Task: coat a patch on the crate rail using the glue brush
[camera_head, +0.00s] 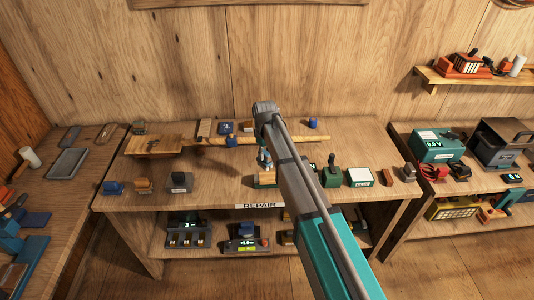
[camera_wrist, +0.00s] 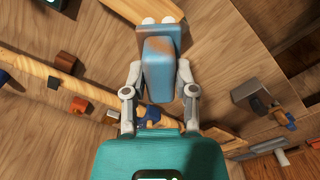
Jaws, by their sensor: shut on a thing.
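My gripper (camera_wrist: 159,72) shows in the wrist view, its two grey fingers closed on the sides of a blue block-like thing, which I take for the glue brush (camera_wrist: 158,85). Its bristles cannot be made out. No glue patch is discernible.
Side tables (camera_head: 480,205) carry tool boxes and gadgets. Bare bench top lies left of my arm. A shelf (camera_head: 500,77) is on the wall.

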